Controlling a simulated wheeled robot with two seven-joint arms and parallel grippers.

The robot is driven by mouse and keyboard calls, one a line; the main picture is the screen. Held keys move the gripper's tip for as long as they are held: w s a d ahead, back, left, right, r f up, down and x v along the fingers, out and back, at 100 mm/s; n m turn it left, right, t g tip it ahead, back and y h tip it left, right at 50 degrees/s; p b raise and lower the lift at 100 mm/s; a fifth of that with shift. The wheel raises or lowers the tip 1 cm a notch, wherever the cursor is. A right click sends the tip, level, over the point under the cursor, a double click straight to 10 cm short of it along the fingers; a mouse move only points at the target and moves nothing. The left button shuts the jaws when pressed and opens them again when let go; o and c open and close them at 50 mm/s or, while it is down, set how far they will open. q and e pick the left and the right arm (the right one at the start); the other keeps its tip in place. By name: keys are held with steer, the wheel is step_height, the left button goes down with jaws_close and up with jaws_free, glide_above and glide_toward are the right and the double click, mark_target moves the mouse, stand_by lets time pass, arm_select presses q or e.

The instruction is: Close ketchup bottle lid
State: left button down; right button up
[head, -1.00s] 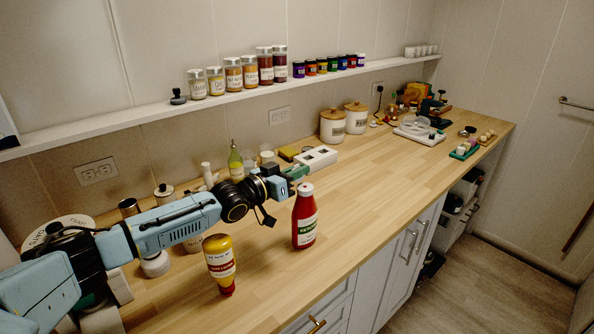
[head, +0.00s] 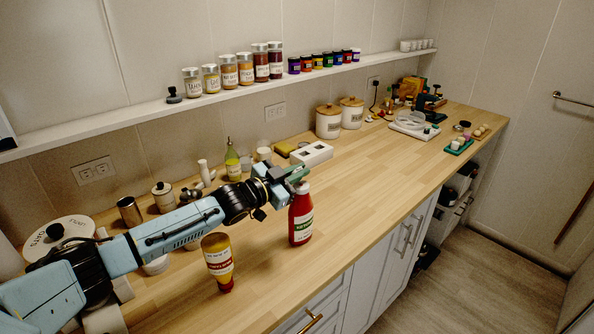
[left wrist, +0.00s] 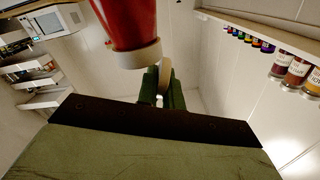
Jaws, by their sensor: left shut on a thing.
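The red ketchup bottle (head: 301,221) stands upright near the front edge of the wooden counter. In the left wrist view its red body (left wrist: 127,20) and cream neck ring (left wrist: 138,57) show at the top. The cream lid disc (left wrist: 165,74) stands at an angle beside the ring, swung open. My left gripper (head: 297,176) is at the top of the bottle. In the left wrist view its green fingers (left wrist: 160,92) are shut on the lid. The gripper partly hides the lid in the head view. My right gripper is not in view.
A yellow bottle (head: 218,262) stands cap-down below my left forearm. The counter (head: 385,170) to the right is clear. A jar shelf (head: 140,115) runs along the wall.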

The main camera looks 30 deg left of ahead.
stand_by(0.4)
arm_select(q)
steer(key=c, duration=1.5)
jaws_free()
steer(key=shift+c, duration=0.2)
steer(key=shift+s, duration=0.1)
steer(key=v, duration=0.7)
steer(key=shift+s, duration=0.2)
steer(key=shift+a+r, duration=0.1)
